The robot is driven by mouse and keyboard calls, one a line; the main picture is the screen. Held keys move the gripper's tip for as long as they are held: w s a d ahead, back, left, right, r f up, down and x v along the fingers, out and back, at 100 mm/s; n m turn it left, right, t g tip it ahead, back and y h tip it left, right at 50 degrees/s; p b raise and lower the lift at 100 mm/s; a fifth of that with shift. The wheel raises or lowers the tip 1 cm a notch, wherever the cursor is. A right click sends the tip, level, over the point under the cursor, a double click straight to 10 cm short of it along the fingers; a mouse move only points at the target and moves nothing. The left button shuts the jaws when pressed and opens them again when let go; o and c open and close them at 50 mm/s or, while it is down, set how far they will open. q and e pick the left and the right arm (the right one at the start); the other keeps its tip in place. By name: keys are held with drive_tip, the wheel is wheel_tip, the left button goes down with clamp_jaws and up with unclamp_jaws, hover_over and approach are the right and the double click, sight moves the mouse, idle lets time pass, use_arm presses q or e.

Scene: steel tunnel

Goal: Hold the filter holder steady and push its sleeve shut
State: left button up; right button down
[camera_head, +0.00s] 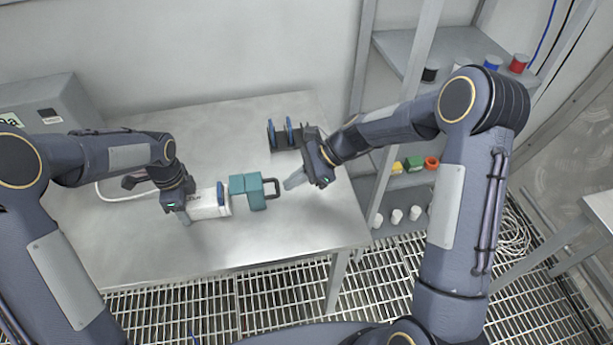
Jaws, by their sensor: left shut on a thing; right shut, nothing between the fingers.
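The filter holder lies on the steel table. Its white body (208,207) is at the left, with a blue disc (221,195) standing at its right end. A teal block, which looks like the sleeve (255,192), sits just right of the disc and has a dark loop handle on its right side. My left gripper (184,216) is shut on the white body's left end, which the fingers partly hide. My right gripper (288,184) is shut and empty, its tips just right of the handle. I cannot tell whether they touch it.
A black rack with blue discs (289,131) stands behind, near my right wrist. A grey box (45,105) is at the table's back left, and a white cable runs behind my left gripper. Shelves with coloured spools (430,73) stand right. The table (130,240) is clear in front.

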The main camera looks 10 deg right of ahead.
drive_tip(key=shift+a, duration=0.25)
drive_tip(key=a, duration=0.5)
drive_tip(key=shift+a, duration=0.15)
use_arm(q)
drive_tip(key=shift+d, duration=0.15)
use_arm(e)
drive_tip(key=d, duration=0.5)
drive_tip(key=shift+w, duration=0.15)
drive_tip(key=v, duration=0.9)
